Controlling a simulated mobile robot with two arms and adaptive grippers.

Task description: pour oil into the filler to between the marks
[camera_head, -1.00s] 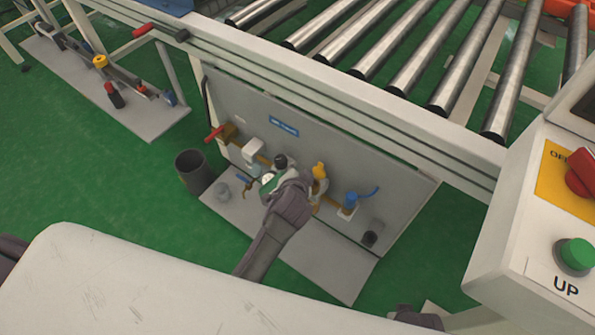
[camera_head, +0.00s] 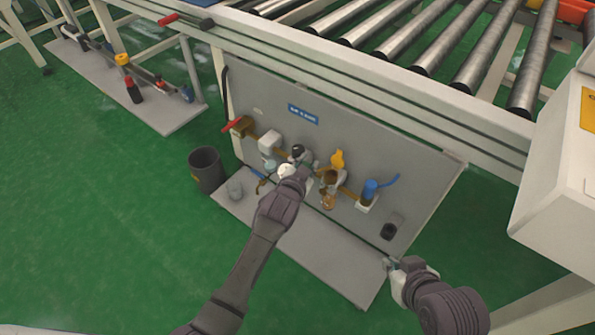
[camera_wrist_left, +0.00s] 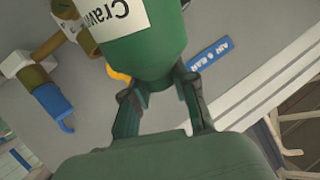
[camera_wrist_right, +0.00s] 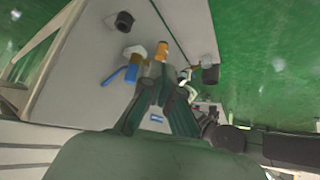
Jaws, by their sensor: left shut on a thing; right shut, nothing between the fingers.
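My left gripper (camera_head: 302,174) is shut on a green bottle with a white label (camera_wrist_left: 155,40), seen close up in the left wrist view. In the head view it is at the panel and the arm hides most of the bottle. Right of it, an amber bowl (camera_head: 328,200) hangs under a fitting, with a yellow part (camera_head: 337,160) above. I cannot tell which opening is the filler, and no level marks or oil level are readable. My right gripper (camera_head: 393,266) is shut and empty, near the lower right corner of the panel; its closed fingers also show in the right wrist view (camera_wrist_right: 165,85).
The grey panel (camera_head: 430,190) bears a red-handled valve (camera_head: 234,125), a blue part (camera_head: 370,188) and a dark fitting (camera_head: 390,230). The roller conveyor (camera_head: 420,40) is above. Green floor is clear at left.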

